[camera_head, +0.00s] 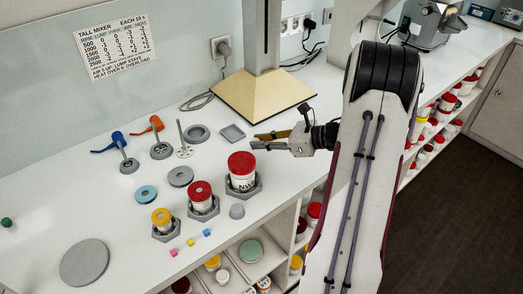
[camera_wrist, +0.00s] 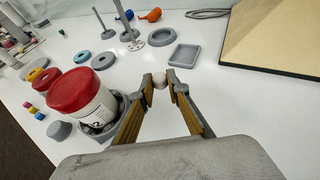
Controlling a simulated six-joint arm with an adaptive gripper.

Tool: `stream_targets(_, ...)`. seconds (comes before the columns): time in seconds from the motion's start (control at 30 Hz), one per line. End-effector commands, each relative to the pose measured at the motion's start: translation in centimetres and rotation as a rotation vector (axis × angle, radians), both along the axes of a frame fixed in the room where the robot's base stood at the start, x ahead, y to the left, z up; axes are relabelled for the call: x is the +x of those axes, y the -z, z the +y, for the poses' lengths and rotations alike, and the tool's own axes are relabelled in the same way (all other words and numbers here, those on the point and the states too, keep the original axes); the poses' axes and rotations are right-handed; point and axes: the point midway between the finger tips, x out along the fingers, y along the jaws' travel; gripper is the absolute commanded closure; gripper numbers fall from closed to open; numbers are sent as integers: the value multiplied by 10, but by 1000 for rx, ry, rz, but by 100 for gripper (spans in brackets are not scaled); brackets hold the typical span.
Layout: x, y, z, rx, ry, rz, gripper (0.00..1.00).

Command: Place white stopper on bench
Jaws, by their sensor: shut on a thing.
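My gripper (camera_head: 268,141) is over the bench (camera_head: 130,215), right of the large red-lidded jar (camera_head: 241,165). In the wrist view my gripper (camera_wrist: 159,84) has its fingertips closed around a small, rounded, whitish piece, the white stopper (camera_wrist: 159,82). The fingers hide part of it, and I cannot make it out in the head view. The bench top (camera_wrist: 200,90) shows beneath and beyond the fingertips. The gap between the stopper and the bench is hard to judge.
Jars stand in grey holders left of my gripper. A square grey tray (camera_head: 233,132), grey ring (camera_head: 196,133) and tan stand base (camera_head: 262,95) lie behind. Small coloured cubes (camera_head: 190,242) sit near the front edge. The bench's left part is mostly clear around a grey disc (camera_head: 84,262).

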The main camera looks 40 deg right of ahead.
Motion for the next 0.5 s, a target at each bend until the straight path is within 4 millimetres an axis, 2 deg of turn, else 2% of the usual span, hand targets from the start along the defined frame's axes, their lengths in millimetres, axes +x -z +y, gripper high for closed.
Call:
stream_targets(0.17,0,8,0,2,1,1,93)
stream_targets(0.5,0,36,0,0,0,1,93)
